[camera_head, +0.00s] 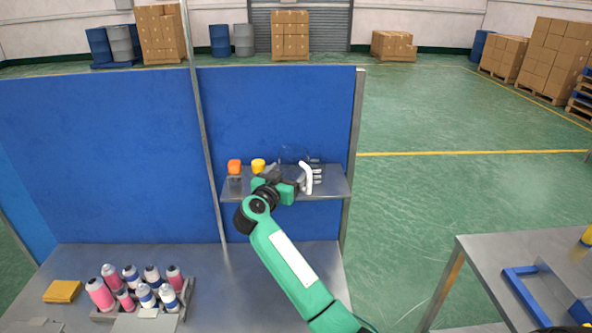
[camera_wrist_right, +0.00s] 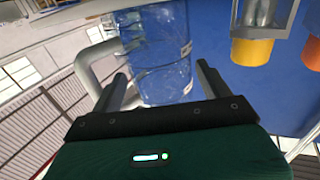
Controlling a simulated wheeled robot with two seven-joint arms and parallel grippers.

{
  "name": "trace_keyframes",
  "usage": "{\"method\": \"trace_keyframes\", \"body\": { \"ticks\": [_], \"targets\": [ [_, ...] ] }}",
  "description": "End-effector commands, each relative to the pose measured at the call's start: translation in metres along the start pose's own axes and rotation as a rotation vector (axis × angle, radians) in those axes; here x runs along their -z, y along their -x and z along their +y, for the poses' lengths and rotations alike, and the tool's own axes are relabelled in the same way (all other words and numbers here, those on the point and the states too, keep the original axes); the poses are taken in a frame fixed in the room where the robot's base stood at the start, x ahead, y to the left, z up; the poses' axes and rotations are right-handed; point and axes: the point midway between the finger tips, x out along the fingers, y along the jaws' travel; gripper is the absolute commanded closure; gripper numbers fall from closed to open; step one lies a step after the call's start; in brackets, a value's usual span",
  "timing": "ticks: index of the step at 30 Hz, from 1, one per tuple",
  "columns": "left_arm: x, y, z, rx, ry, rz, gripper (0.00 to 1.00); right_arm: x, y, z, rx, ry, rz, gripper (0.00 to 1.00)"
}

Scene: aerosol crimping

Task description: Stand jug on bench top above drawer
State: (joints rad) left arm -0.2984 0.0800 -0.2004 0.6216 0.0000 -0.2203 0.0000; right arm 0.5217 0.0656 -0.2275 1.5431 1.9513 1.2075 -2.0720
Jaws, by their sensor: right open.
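A clear jug (camera_head: 289,156) with a white handle (camera_head: 307,178) is at the wall shelf, partly hidden behind my right gripper (camera_head: 290,175). In the right wrist view the jug (camera_wrist_right: 158,50) shows between the two spread fingers of my right gripper (camera_wrist_right: 163,82), with its handle (camera_wrist_right: 88,65) to the left. The fingers are open on either side of the jug; I cannot tell if they touch it. The bare bench top (camera_head: 265,285) lies below the shelf. No drawer can be made out. My left gripper is not in view.
An orange item (camera_head: 234,167) and a yellow item (camera_head: 258,165) are on the shelf (camera_head: 334,181), left of the jug. Several pink and white bottles (camera_head: 100,294) and a yellow block (camera_head: 62,291) are at the bench's left. A second table (camera_head: 480,262) stands to the right.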

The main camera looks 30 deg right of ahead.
Motion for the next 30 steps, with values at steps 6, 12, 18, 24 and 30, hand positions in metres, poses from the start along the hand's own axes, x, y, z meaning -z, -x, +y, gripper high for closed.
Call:
{"method": "trace_keyframes", "body": {
  "ticks": [6, 12, 18, 24, 30],
  "targets": [
    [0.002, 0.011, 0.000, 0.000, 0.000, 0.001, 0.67, 0.001, -0.022, 0.000, 0.001, 0.001, 0.001, 0.21],
    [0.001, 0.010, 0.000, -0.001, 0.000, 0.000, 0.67, 0.000, -0.023, 0.000, 0.001, 0.000, 0.000, 0.21],
    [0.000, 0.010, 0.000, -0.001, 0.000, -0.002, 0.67, 0.000, -0.023, 0.000, 0.001, -0.001, 0.000, 0.50],
    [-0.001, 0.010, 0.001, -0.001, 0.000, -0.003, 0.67, 0.000, -0.023, 0.000, 0.001, -0.001, 0.000, 0.54],
    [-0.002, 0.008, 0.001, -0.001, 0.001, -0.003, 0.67, 0.007, -0.023, -0.001, 0.001, -0.003, 0.001, 0.54]
  ]
}}
